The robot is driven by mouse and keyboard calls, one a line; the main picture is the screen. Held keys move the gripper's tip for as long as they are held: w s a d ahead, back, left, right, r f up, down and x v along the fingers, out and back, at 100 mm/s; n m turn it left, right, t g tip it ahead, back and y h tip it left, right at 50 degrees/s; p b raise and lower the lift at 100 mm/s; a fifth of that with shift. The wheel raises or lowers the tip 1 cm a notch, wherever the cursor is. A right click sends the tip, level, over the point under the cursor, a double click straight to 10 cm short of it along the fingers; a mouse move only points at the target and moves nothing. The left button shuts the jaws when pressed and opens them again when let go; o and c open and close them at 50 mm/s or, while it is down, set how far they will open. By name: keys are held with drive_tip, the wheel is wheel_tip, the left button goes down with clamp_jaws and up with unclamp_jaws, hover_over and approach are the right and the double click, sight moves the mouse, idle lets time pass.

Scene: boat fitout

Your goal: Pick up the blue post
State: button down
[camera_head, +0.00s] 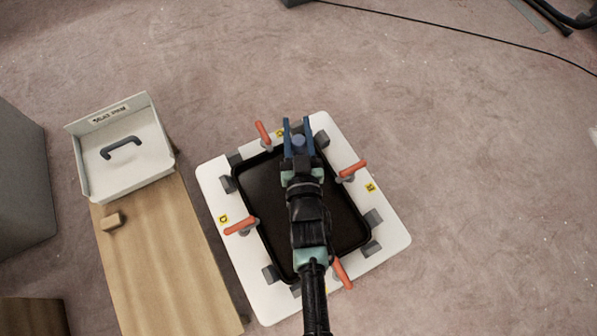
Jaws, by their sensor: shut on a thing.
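The blue post (299,142) shows as a small round blue-violet top between the two dark blue fingers of my gripper (298,132). My gripper is shut on it. Both are over the upper edge of the black tray (265,200), in the upper middle of the camera_head view. The lower part of the post is hidden, and I cannot tell whether it touches anything below. My arm covers the middle and lower part of the tray.
The tray sits on a white board (395,232) with several orange-handled clamps (352,169) and grey blocks (373,218) around it. At left, a wooden bench (160,260) bears a white bin (150,165) with a dark handle and a small wooden block (112,220).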

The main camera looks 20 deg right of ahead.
drive_tip(key=shift+r, duration=0.15)
drive_tip(key=shift+r, duration=0.1)
wheel_tip(320, 180, up, 18)
drive_tip(key=p, duration=0.6)
drive_tip(key=shift+f, duration=0.2)
